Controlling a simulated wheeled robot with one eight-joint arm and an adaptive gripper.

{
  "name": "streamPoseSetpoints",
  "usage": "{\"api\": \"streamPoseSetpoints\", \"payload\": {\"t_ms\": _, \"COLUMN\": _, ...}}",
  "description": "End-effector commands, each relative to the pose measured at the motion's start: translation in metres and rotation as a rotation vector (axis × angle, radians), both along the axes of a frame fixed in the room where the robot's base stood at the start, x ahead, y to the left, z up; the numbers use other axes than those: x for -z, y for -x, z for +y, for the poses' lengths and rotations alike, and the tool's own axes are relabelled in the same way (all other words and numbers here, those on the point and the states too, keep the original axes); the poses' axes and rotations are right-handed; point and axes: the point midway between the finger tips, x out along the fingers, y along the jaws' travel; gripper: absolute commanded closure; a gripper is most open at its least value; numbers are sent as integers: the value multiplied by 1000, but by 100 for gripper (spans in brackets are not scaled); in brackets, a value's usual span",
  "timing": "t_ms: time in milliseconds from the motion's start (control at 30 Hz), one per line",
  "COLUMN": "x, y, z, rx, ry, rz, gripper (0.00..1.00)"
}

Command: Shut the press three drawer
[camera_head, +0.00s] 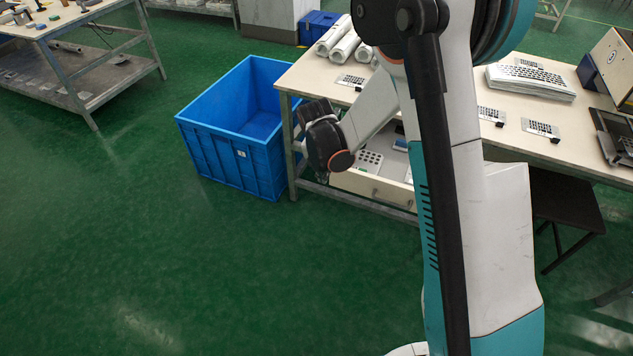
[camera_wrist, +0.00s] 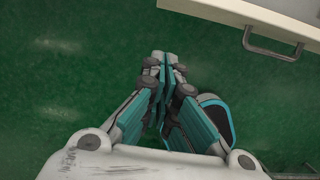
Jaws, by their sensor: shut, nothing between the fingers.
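The drawer (camera_head: 372,187) under the workbench is pulled out, with a keypad film (camera_head: 370,160) and pale pieces visible inside. My arm hides its right part. In the wrist view, the pale drawer front (camera_wrist: 225,12) with its grey bar handle (camera_wrist: 272,47) lies at the upper right. My gripper (camera_wrist: 165,67) is shut and empty over the green floor, apart from the drawer front and handle. In the head view, my gripper (camera_head: 322,172) hangs near the drawer's left end, its fingertips hard to make out.
The workbench (camera_head: 300,82) carries rolled sheets (camera_head: 338,38), keypad films (camera_head: 540,128) and a white keyboard (camera_head: 530,80). A blue crate (camera_head: 225,150) stands on the floor left of the bench, close to my gripper. A dark stool (camera_head: 565,200) stands at right. The floor in front is clear.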

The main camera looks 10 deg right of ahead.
Motion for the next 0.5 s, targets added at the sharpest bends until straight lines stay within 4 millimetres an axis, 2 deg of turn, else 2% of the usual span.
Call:
{"api": "streamPoseSetpoints", "payload": {"t_ms": 233, "x": 22, "y": -4, "z": -2, "rx": -21, "ry": 7, "rz": 7, "gripper": 100}}
{"api": "streamPoseSetpoints", "payload": {"t_ms": 500, "x": 73, "y": -15, "z": -9, "rx": -21, "ry": 6, "rz": 5, "gripper": 100}}
